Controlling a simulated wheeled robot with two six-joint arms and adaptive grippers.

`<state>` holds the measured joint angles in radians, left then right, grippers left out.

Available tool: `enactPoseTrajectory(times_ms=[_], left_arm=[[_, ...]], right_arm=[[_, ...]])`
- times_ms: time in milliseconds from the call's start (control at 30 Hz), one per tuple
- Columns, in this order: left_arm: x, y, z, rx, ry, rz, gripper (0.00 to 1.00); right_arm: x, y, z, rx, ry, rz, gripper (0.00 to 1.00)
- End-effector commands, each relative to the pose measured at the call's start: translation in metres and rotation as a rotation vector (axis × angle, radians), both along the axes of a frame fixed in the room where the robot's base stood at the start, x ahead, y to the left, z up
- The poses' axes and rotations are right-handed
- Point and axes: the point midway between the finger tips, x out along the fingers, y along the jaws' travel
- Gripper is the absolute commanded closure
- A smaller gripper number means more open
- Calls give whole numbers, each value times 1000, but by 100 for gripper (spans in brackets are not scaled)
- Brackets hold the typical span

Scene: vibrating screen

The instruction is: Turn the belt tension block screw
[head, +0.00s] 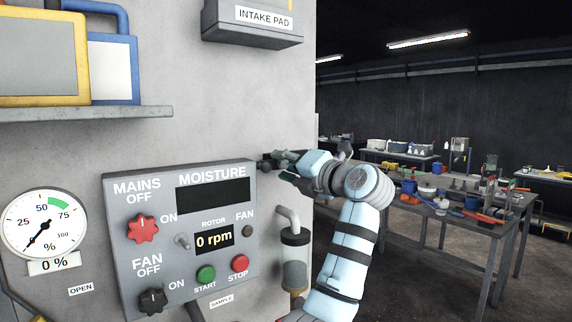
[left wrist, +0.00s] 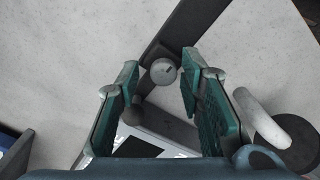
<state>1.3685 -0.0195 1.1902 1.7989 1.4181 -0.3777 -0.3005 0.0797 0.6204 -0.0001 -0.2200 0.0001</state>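In the left wrist view a round grey screw head (left wrist: 163,72) with a short dark slot sits against a dark bar (left wrist: 180,35) on the pale wall. My left gripper (left wrist: 160,68) is open, with one teal finger on each side of the screw head. Small gaps show between the head and the fingers; how far the tips reach along it I cannot tell. In the head view my left gripper (head: 283,165) is at the wall's right edge, just right of the control panel, beside a small dark part (head: 265,163). The screw itself cannot be made out there. My right gripper is not in view.
The grey control panel (head: 218,272) stands out from the wall left of my gripper. The intake pad box (head: 252,24) is above. Workbenches (head: 475,205) stand farther back at right.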

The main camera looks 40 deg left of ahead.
Motion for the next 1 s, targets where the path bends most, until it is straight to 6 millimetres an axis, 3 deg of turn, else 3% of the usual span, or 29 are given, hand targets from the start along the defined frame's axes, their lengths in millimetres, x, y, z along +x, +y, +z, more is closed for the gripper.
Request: enactPoseTrajectory(times_ms=[33, 167, 200, 633, 1000], left_arm=[[0, 0, 0, 0, 0, 0, 78], [0, 0, 0, -1, 0, 1, 99], [0, 0, 0, 0, 0, 0, 100], [0, 0, 1, -19, -69, 0, 100], [0, 0, 2, -98, -334, -1, 100]], right_arm=[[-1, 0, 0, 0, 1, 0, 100], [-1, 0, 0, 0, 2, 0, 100], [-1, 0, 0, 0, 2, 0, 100], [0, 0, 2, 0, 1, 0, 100], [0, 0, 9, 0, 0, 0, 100]])
